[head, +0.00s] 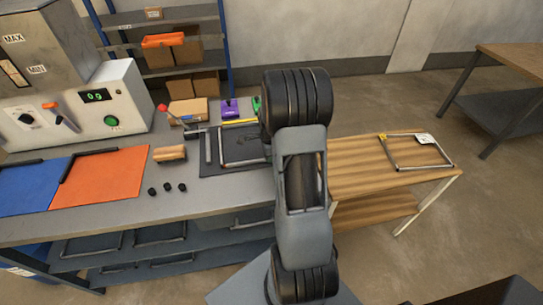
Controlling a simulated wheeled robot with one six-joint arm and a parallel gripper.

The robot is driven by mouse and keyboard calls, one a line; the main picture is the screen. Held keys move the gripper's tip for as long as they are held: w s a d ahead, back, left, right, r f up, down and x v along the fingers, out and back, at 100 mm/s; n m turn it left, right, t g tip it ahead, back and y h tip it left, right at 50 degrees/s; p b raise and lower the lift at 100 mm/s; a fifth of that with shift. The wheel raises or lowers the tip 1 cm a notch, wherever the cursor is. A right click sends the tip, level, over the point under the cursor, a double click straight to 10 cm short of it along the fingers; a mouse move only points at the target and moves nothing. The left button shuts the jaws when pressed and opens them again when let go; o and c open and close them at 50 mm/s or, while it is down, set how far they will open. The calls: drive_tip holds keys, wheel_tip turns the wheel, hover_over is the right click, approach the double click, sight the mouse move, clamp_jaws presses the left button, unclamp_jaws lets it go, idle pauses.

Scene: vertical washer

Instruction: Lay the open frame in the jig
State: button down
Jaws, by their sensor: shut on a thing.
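A dark jig plate (212,164) lies on the grey workbench, left of my arm. A thin metal frame (233,163) shows over the jig, its right part hidden behind my arm; I cannot tell whether it rests in the jig or is held just above it. My gripper is hidden behind my own arm links, so its jaws and anything in them do not show. Another metal frame (397,169) lies on the wooden side table, with a white label (425,139) and a yellow spot at its corners.
A control box (120,90) stands at the bench's back left. Blue (35,186) and orange (105,175) mats, a wooden-topped brush or block (171,153) and small black knobs (168,188) lie left of the jig. A red-tipped lever (170,115) stands behind it. The wooden table (370,181) is mostly bare.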

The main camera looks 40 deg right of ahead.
drive_tip(key=shift+w+d, duration=0.1)
drive_tip(key=shift+w, duration=0.15)
idle(0.6)
drive_tip(key=c, duration=1.2)
unclamp_jaws()
drive_tip(key=shift+r, duration=0.15)
wheel_tip(320, 180, up, 8)
drive_tip(key=p, duration=0.5)
drive_tip(key=shift+p, duration=0.35)
